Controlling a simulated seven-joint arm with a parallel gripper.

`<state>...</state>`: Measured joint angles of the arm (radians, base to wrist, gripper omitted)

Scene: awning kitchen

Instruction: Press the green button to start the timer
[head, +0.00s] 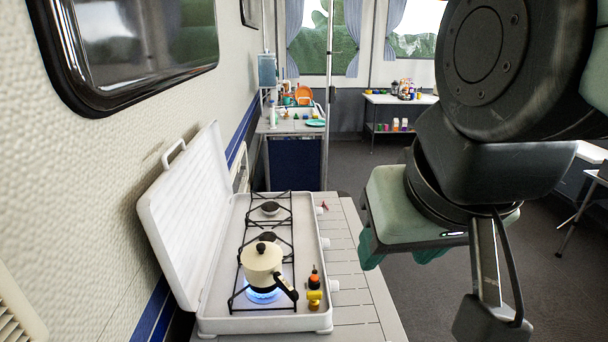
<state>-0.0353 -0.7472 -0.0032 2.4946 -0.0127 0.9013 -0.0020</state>
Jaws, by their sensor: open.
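I cannot make out a green button or clearly identify a timer. A small item with an orange middle and dark top (314,281) stands on the right side of the white camping stove (210,312). A small yellow item (314,300) is just in front of it. My gripper (398,252), with teal finger pads, hangs at right of centre, to the right of the stove in the picture and apart from it. It is open, and I see nothing between the fingers. My wrist hides part of the fingers and the area behind.
A cream pot (262,262) with a black handle sits over a lit blue flame. The stove's raised lid (188,215) leans toward the left wall. The slatted table (362,290) has bare room right of the stove. A sink counter (290,127) and a shelf table (395,98) stand farther back.

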